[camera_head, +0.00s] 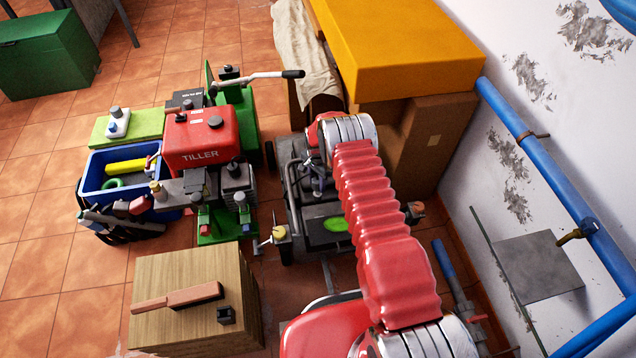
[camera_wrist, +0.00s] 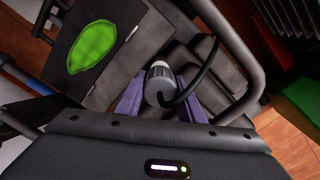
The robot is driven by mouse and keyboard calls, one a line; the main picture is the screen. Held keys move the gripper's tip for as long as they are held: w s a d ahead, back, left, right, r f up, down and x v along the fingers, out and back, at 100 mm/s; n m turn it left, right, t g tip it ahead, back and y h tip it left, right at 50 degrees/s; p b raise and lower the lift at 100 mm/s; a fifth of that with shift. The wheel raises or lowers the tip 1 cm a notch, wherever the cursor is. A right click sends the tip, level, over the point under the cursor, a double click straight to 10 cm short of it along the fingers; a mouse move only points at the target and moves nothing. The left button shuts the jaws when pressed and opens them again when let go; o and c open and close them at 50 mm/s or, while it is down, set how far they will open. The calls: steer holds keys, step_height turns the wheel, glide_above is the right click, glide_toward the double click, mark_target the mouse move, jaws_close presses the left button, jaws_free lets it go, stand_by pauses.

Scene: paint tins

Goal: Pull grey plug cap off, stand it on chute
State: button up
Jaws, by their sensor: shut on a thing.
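The grey plug cap (camera_wrist: 160,82) sits between the two purple fingers of my gripper (camera_wrist: 160,100) in the wrist view. It has a pale end, and a black lead curves up from it. My gripper is shut on it. Whether the cap is still on the plug is hidden. In the head view my gripper (camera_head: 318,186) reaches down into the machine with the black frame, and the cap is too small to make out. A dark flat panel with a green leaf mark (camera_head: 335,225) lies close by, and shows in the wrist view (camera_wrist: 94,46); I cannot tell whether it is the chute.
Black frame tubes (camera_wrist: 232,50) surround my gripper closely. A red tiller (camera_head: 200,140) stands to the left, with a blue crate (camera_head: 92,178) beyond it. A wooden block (camera_head: 165,275) stands at the front left. An orange box (camera_head: 400,45) and blue wall pipe (camera_head: 515,125) are right.

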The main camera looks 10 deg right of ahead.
steer(key=shift+r, duration=0.15)
steer(key=shift+r, duration=1.85)
steer(key=shift+d, duration=0.15)
steer(key=s+d+f, duration=0.2)
steer(key=d, duration=0.5)
steer(key=s+d+f, duration=0.2)
steer(key=d, duration=0.4)
steer(key=shift+s+d, duration=0.35)
steer(key=shift+s, duration=0.05)
steer(key=shift+f, duration=0.15)
steer(key=shift+f, duration=3.7)
steer(key=shift+f, duration=0.65)
steer(key=o, duration=1.3)
steer(key=shift+c, duration=0.2)
